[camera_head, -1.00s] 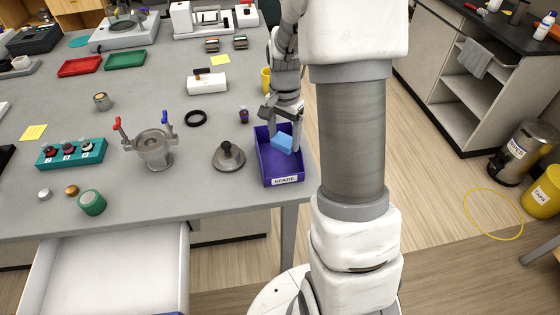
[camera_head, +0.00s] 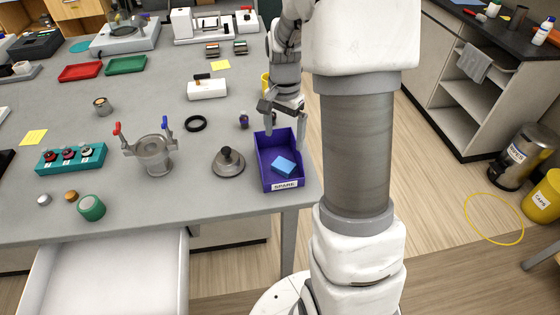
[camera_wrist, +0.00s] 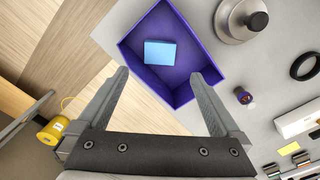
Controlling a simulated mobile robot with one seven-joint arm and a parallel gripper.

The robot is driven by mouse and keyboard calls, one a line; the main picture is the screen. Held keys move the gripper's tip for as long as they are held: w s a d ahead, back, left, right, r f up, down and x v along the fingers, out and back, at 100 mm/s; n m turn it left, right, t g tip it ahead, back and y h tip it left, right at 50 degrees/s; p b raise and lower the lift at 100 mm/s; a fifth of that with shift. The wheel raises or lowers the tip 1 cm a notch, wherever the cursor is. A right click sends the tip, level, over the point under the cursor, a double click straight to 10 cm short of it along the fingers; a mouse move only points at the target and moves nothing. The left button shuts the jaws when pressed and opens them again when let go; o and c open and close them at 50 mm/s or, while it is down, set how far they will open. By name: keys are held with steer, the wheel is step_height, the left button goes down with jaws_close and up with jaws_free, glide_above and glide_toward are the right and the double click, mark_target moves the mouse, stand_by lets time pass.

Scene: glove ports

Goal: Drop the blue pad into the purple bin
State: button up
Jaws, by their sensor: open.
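The blue pad (camera_head: 284,167) lies inside the purple bin (camera_head: 266,169), near the end with the "SPARE" label. The wrist view also shows the blue pad (camera_wrist: 160,53) on the floor of the purple bin (camera_wrist: 183,90), apart from its walls. My gripper (camera_head: 286,125) is over the far part of the bin, open and empty. In the wrist view, the two fingers of my gripper (camera_wrist: 160,95) are spread wide with nothing between them, and the pad lies beyond the fingertips.
A grey lidded disc with a black knob (camera_head: 228,162) stands just left of the bin. A small purple-and-dark bottle (camera_head: 244,119) and a black ring (camera_head: 196,123) are behind it. An open drawer (camera_head: 108,270) juts out at the table's front left.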

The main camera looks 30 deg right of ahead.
step_height(320, 180, up, 14)
steer(key=shift+p, duration=0.4)
steer(key=s+a+r+n+t, duration=0.1)
steer(key=s+a+n+t, duration=0.1)
steer(key=s+a+n, duration=0.4)
steer(key=s+a+r+n+t, duration=0.2)
steer(key=s+a+n, duration=0.4)
steer(key=s, duration=0.6)
steer(key=shift+s+a+t, duration=0.2)
steer(key=shift+s+t, duration=0.15)
steer(key=shift+t, duration=0.45)
